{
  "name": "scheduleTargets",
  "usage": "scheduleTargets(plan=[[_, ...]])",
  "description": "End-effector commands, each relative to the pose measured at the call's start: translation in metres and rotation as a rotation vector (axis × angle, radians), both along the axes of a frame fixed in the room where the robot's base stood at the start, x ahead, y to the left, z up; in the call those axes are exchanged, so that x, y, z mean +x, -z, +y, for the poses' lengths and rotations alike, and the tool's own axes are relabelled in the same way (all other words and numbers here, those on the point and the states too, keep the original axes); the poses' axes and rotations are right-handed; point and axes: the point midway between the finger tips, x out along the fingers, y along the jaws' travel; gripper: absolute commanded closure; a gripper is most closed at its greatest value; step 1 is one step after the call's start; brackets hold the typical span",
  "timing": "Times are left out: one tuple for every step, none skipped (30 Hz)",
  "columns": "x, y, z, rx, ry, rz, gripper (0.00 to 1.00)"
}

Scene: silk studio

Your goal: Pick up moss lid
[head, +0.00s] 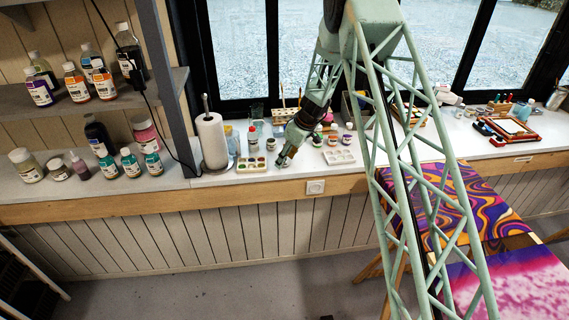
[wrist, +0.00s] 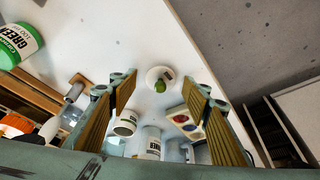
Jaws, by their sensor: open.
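A small round white piece with a green centre (wrist: 161,76) lies on the white counter in the wrist view, and it may be the moss lid. It shows between my fingers, beyond their tips. My gripper (wrist: 159,88) is open and empty, with a finger on either side of that view. In the head view my gripper (head: 284,160) points down low over the counter, near its front edge. The lid cannot be made out there. I cannot tell how high the fingertips are above it.
In the head view a paint tray (head: 252,164) is left of my gripper and a white palette (head: 339,157) is to its right. A paper-towel roll (head: 211,141) stands farther left. In the wrist view, white jars (wrist: 126,123) and a green-labelled bottle (wrist: 17,43) stand nearby.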

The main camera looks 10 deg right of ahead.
Motion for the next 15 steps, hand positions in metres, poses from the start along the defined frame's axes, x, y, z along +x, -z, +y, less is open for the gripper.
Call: scheduleTargets(plan=[[0.0000, 0.0000, 0.0000, 0.000, 0.000, 0.000, 0.56], [-0.0001, 0.0000, 0.0000, 0.000, 0.000, 0.000, 0.56], [-0.0001, 0.0000, 0.0000, 0.000, 0.000, 0.000, 0.56], [-0.0001, 0.0000, 0.0000, 0.000, 0.000, 0.000, 0.56], [-0.0001, 0.0000, 0.0000, 0.000, 0.000, 0.000, 0.56], [-0.0001, -0.0001, 0.0000, 0.000, 0.000, 0.000, 0.56], [-0.0002, 0.0000, 0.0001, 0.000, 0.000, 0.000, 0.56], [-0.0002, 0.0000, 0.0001, 0.000, 0.000, 0.000, 0.56], [-0.0001, -0.0001, 0.0000, 0.000, 0.000, 0.000, 0.56], [-0.0001, -0.0001, 0.0000, 0.000, 0.000, 0.000, 0.56], [-0.0002, -0.0001, 0.0001, 0.000, 0.000, 0.000, 0.56], [-0.0002, -0.0001, 0.0001, 0.000, 0.000, 0.000, 0.59], [-0.0002, -0.0001, 0.0000, 0.000, 0.000, 0.000, 0.61], [-0.0002, -0.0001, 0.0000, 0.000, 0.000, 0.000, 0.64], [-0.0002, -0.0001, 0.0000, 0.000, 0.000, 0.000, 0.68]])
